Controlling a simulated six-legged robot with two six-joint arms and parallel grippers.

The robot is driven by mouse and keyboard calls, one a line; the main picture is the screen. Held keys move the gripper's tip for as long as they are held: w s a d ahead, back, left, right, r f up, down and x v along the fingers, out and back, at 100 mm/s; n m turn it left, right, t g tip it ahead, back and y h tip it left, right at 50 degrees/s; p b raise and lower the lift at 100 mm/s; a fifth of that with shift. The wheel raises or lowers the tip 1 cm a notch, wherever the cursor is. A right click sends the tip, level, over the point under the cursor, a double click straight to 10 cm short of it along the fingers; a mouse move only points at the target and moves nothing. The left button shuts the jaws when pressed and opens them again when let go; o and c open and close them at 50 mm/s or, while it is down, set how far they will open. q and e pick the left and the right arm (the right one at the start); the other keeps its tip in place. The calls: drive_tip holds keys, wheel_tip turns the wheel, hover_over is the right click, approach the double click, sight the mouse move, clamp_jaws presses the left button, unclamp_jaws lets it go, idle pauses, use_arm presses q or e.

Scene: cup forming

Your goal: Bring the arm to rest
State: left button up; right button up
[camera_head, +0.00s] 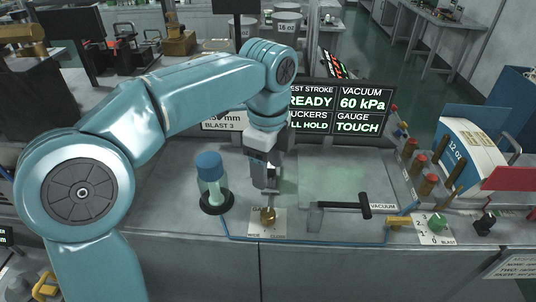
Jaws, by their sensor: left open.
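My left arm comes in from the left and arches over the bench. Its gripper (267,183) points down near the middle of the bench, just above and behind a small brass knob (267,215) on a pale plate. The jaws look dark and small here, open, with nothing seen between them; whether they touch the knob I cannot tell. My right gripper is not in view.
A clear cylinder with a blue cap (209,166) stands close left of the gripper. A black vacuum handle (364,205) lies to the right. A display (340,108) stands behind. Red-topped posts and a "12 oz" box (462,150) are at right.

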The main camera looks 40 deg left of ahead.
use_arm(q)
drive_tip(key=shift+r, duration=1.05)
drive_tip(key=shift+s+f, duration=0.1)
drive_tip(key=shift+s, duration=0.05)
